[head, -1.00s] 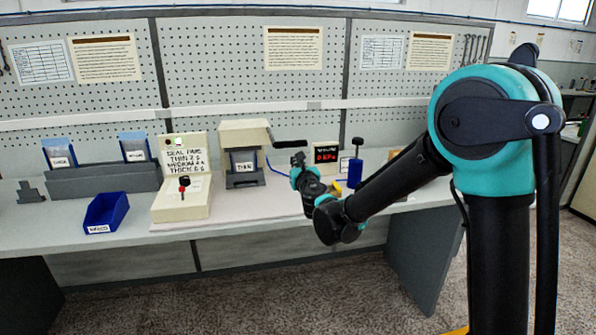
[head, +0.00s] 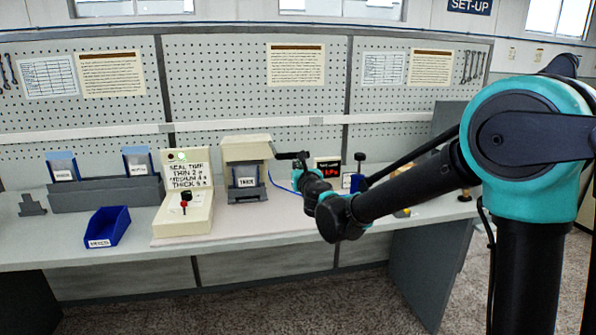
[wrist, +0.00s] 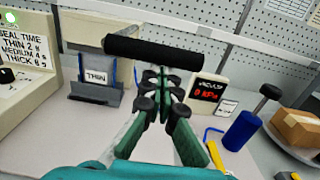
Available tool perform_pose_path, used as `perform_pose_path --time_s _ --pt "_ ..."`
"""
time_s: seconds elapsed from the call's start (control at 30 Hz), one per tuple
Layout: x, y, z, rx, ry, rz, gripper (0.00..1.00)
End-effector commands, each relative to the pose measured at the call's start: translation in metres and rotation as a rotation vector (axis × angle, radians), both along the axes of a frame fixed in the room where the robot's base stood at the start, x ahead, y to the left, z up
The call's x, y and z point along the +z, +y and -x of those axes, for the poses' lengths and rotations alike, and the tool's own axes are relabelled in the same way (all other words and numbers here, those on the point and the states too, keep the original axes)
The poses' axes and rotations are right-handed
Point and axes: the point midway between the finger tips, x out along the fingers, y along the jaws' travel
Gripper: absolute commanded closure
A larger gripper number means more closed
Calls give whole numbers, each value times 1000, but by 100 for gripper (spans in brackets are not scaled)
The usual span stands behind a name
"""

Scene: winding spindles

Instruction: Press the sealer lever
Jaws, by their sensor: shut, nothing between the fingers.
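The sealer (head: 246,150) is a beige box on the bench with a black bar lever (head: 292,155) sticking out to its right. In the wrist view the lever (wrist: 165,53) runs across the top, just beyond my fingertips. My gripper (head: 304,161) is at the lever's right end in the head view. In the wrist view my gripper (wrist: 158,78) is shut and empty, its tips close to the lever's underside. I cannot tell whether they touch it.
A beige seal-time box (head: 184,210) with a red-and-black knob stands left of the sealer. A blue bin (head: 107,227) sits farther left. A vacuum display (wrist: 208,92) reading 0 kPa, a blue cylinder with a black-topped handle (wrist: 242,130) and a cardboard box (wrist: 296,128) stand right.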

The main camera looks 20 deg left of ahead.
Motion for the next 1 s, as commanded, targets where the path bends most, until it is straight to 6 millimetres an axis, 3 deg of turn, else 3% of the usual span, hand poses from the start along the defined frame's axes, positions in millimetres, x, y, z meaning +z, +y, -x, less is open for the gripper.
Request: perform_pose_path --time_s 0.67,1.0 --pt "97 6 -9 0 178 110 100" --pt "166 18 -31 -1 177 109 100"
